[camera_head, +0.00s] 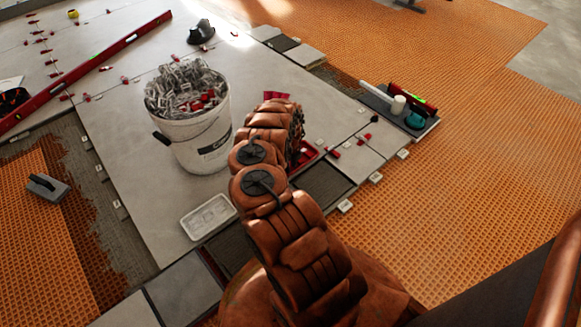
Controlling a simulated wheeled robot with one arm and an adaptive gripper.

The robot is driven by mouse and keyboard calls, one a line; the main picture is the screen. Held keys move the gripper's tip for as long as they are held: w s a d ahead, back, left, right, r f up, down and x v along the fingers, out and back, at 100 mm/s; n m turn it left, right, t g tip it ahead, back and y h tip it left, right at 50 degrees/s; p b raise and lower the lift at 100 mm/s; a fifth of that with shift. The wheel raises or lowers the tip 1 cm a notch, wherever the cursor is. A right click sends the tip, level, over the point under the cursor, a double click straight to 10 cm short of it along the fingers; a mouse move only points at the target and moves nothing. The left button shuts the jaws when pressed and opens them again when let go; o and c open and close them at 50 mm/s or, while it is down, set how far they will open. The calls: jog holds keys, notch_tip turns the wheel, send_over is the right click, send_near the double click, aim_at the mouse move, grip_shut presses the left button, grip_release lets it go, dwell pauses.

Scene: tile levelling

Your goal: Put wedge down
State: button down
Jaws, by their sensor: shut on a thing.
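My brown arm reaches forward over the tiles from the bottom middle, and its own links hide my gripper and whatever it holds. Red wedges lie on the large pale tiles, among them a small one (334,153) right of my arm and several more at the far left. Bright red pieces (277,96) show just beyond the top of my arm; I cannot tell if they are wedges. A red object (306,153), perhaps a tray, shows partly behind the arm's right side.
A white bucket (199,146) full of clips stands left of my arm. A white tray (208,216) lies in front of it. A long red level (88,72) crosses the upper left. A tool board (398,112) lies at right, beside orange matting (470,150). A trowel (47,187) rests far left.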

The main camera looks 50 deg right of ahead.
jog(key=shift+f, duration=0.1)
jog(key=c, duration=1.3)
grip_release()
